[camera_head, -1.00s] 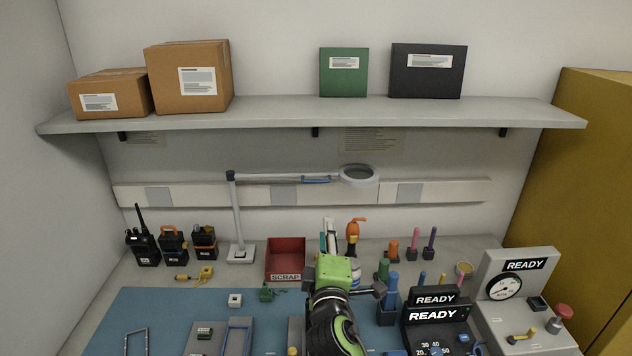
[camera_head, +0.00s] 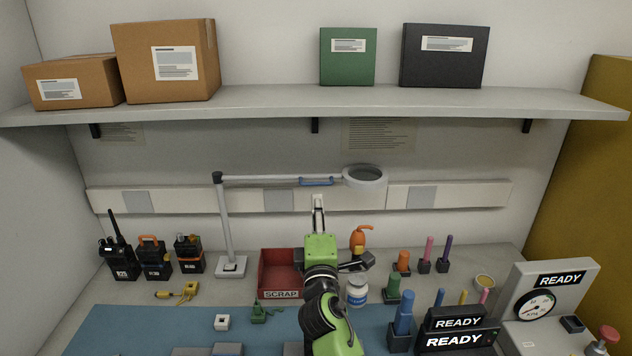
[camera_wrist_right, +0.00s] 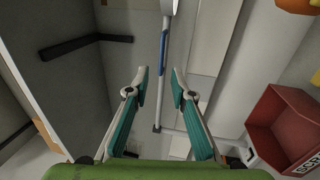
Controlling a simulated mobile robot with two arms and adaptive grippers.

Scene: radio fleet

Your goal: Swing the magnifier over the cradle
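The magnifier has a round white lens head (camera_head: 365,178) at the right end of a horizontal arm on a post with a base (camera_head: 231,266). A blue handle (camera_head: 317,182) hangs under the arm; in the wrist view the handle (camera_wrist_right: 162,55) shows beyond and between my fingertips. My right gripper (camera_head: 318,201) reaches up just below the handle; in the wrist view the gripper (camera_wrist_right: 159,77) is open, with nothing between its fingers. I cannot make out the cradle; only cut-off grey fixtures (camera_head: 228,349) show at the bottom edge. My left gripper is not in view.
The shelf (camera_head: 320,103) overhangs the bench. Ready-marked units (camera_head: 456,328) stand at right.

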